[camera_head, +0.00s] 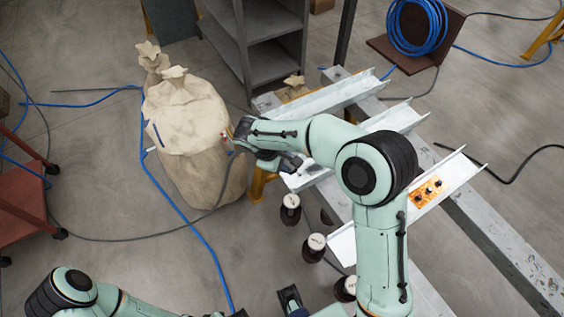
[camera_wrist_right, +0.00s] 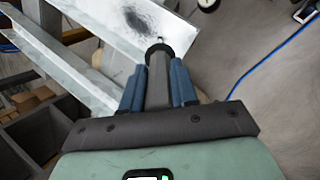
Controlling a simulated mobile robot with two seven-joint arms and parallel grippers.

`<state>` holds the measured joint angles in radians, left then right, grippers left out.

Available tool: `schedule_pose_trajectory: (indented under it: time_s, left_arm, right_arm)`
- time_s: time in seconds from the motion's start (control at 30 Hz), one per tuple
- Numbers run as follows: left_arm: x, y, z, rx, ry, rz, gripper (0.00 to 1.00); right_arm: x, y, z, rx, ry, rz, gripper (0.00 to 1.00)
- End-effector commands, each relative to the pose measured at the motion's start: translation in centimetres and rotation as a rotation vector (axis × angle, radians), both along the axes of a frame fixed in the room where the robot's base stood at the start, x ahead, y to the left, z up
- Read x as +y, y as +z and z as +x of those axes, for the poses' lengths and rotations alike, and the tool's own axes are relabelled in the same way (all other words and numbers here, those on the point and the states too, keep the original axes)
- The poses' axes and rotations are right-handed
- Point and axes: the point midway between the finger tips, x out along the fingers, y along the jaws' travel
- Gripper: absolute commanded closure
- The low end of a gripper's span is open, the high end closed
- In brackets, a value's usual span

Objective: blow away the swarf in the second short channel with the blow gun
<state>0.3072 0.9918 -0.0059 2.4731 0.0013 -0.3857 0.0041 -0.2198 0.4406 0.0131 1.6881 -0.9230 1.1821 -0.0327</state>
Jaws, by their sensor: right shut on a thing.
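My right gripper (camera_wrist_right: 156,88) is shut on a dark grey tool, the blow gun (camera_wrist_right: 157,72), held between its blue fingers. The nozzle points at a pale channel (camera_wrist_right: 84,75) with a dark patch of swarf (camera_wrist_right: 139,19) just beyond the tip. In the head view my right gripper (camera_head: 287,162) is small, by the near end of the second short channel (camera_head: 397,118); my arm covers the middle of that channel. The swarf cannot be made out there. A dark and blue part at the bottom edge looks like my left gripper (camera_head: 291,301); its jaws cannot be read.
Other channels lie on either side, one at the back (camera_head: 335,97) and one in front (camera_head: 452,176) carrying an orange plate (camera_head: 426,192). Beige sacks (camera_head: 190,115) stand left of my right wrist. Dark pots with pale tops (camera_head: 314,247) stand below. A blue hose (camera_head: 185,215) crosses the floor.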

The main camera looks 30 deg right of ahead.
Motion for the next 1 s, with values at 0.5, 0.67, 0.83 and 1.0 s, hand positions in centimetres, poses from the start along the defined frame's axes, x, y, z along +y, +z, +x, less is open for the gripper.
schedule_pose_trajectory:
  time_s: [0.5, 0.67, 0.83, 1.0]
  left_arm:
    - [0.0, 0.0, 0.0, 0.000, 0.000, 0.000, 0.56]
    - [0.0, 0.0, 0.0, 0.000, 0.000, 0.000, 0.56]
    - [0.0, 0.1, 0.0, 0.000, 0.000, 0.000, 0.56]
    - [0.0, 0.1, 0.0, 0.000, 0.000, 0.000, 0.56]
  right_arm:
    - [-0.6, 0.0, 0.1, -0.001, -0.001, -0.001, 1.00]
    - [-1.1, 0.0, 0.1, -0.002, 0.000, 0.000, 1.00]
    - [-1.6, -0.1, 0.2, -0.001, -0.001, 0.001, 1.00]
    - [-2.1, -0.2, 0.2, 0.000, 0.000, 0.000, 1.00]
